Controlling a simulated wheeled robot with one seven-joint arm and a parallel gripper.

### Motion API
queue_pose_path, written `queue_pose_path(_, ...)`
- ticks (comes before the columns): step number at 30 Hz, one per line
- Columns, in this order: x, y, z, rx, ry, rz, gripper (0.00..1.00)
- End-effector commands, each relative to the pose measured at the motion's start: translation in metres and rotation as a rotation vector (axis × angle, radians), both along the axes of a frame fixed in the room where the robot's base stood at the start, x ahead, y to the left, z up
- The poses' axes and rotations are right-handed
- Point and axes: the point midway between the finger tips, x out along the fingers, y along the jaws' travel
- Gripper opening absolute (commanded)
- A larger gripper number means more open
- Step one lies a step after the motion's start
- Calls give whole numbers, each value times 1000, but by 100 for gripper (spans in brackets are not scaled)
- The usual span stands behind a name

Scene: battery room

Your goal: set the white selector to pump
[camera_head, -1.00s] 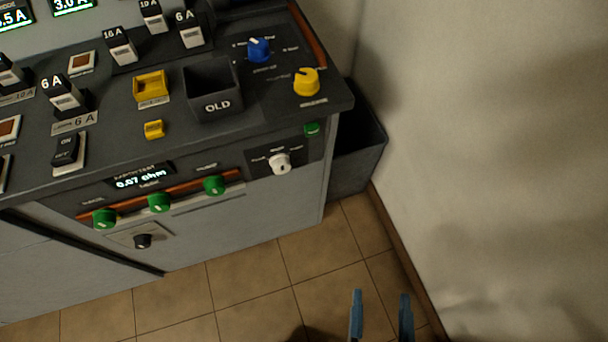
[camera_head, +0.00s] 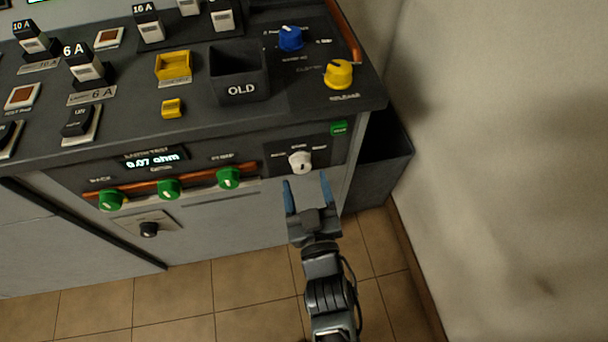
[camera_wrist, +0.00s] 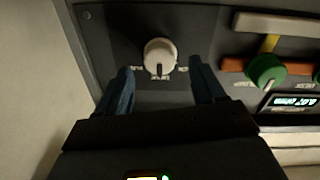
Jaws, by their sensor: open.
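The white selector (camera_head: 300,162) is a round knob on a dark plate on the console's front face, with small labels around it that are too blurred to read. It also shows in the wrist view (camera_wrist: 160,56), with a dark mark on its lower edge there. My gripper (camera_head: 307,186) is open, with its two blue fingertips just in front of and slightly below the selector in the head view. In the wrist view my gripper (camera_wrist: 158,82) has one finger on each side of the knob, apart from it.
Green knobs (camera_head: 228,179) stand left of the selector along an orange strip. A green button (camera_head: 339,128) sits to its upper right. A yellow knob (camera_head: 338,74) and a blue knob (camera_head: 290,39) are on the console top. A dark bin (camera_head: 383,165) stands beside the console by the wall.

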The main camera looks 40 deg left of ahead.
Motion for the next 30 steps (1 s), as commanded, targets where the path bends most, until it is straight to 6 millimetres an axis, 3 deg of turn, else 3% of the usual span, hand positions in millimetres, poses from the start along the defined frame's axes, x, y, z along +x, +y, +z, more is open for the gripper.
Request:
queue_pose_path(7,20,21,-3,1,-1,-1,69)
queue_pose_path(19,23,25,-1,-1,1,0,69)
queue_pose_path(30,23,25,-1,-1,1,-1,33)
